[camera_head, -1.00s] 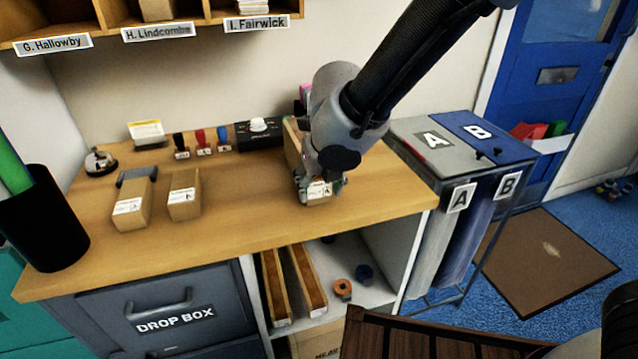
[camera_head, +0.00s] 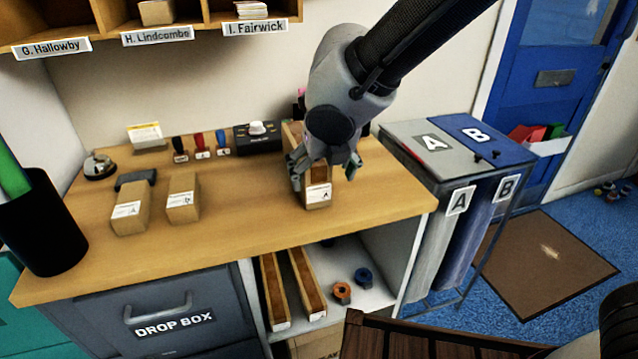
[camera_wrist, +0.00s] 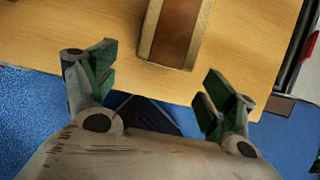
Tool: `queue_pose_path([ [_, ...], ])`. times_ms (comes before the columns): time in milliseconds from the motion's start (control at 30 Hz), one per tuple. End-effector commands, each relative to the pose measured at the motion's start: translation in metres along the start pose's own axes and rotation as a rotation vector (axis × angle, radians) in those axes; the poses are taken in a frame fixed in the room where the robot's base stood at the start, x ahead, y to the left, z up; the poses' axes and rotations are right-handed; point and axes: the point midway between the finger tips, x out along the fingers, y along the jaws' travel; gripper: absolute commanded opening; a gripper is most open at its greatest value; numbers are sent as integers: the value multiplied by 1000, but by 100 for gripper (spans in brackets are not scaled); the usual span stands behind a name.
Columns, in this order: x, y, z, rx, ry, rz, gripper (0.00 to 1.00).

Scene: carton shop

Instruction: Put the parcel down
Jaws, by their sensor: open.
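The parcel (camera_head: 318,195) is a small brown carton with a white label. It rests on the wooden counter (camera_head: 240,225) near its front right part, below my gripper. In the wrist view a brown carton with a darker band (camera_wrist: 176,32) lies on the wood, beyond the fingertips. My gripper (camera_head: 325,170) is above the parcel with its fingers spread. In the wrist view my gripper (camera_wrist: 155,85) has its green-padded fingers wide apart with nothing between them. My gripper hides part of the parcel's top and back in the head view.
Two similar cartons, one (camera_head: 131,210) and another (camera_head: 183,198), stand left on the counter. Stamps (camera_head: 201,143), a bell (camera_head: 100,165) and a black device (camera_head: 257,137) line the back. Bins A and B (camera_head: 455,140) stand to the right. Some counter between is clear.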

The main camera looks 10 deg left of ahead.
Motion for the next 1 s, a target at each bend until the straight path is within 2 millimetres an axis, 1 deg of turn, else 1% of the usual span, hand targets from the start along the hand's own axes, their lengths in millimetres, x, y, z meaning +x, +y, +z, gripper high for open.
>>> queue_pose_path([
  [33,-12,1,1,0,-3,4,84],
  [100,-26,1,1,0,-3,3,84],
  [200,-42,1,1,0,-2,3,84],
  [300,-52,0,0,0,-1,2,84],
  [400,-57,0,0,1,1,0,84],
  [600,-58,-1,0,3,2,-1,84],
  [667,-59,-7,1,33,1,-4,84],
  [733,-66,-30,4,149,-2,-14,84],
  [767,-70,-46,5,229,-2,-22,84],
  [867,-91,-121,0,641,-12,-59,84],
  [900,-103,-157,-7,852,-21,-77,84],
  [967,-122,-209,-26,1196,-41,-101,84],
  [1000,-135,-241,-43,1427,-57,-117,84],
])
